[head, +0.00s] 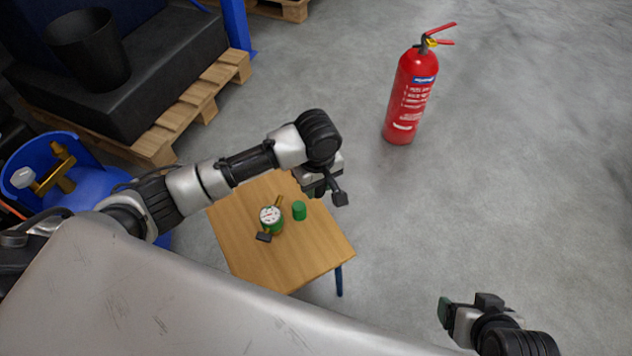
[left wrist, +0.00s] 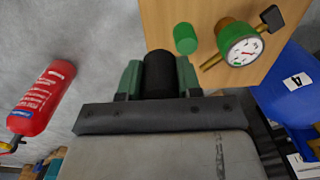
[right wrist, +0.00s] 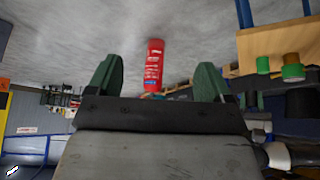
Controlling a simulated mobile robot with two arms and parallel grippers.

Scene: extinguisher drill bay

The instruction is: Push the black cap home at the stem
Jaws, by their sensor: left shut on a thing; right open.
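My left gripper (head: 332,190) is above the right edge of a small wooden table. In the left wrist view its green fingers are shut on the black cap (left wrist: 160,75). A gauge fitting (head: 271,217) stands on the table, with a white dial (left wrist: 243,50), green body, brass parts and a black end piece (left wrist: 271,17). A green cylinder (head: 299,210) stands beside it. The held cap is apart from both. Which brass part is the stem I cannot tell. My right gripper (right wrist: 158,80) is open and empty, off the table to the right.
The wooden table (head: 315,255) has bare top at its front. A red fire extinguisher (head: 411,95) stands on the concrete floor behind it to the right. A pallet (head: 200,100) with a black block is at the back left. The floor at right is clear.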

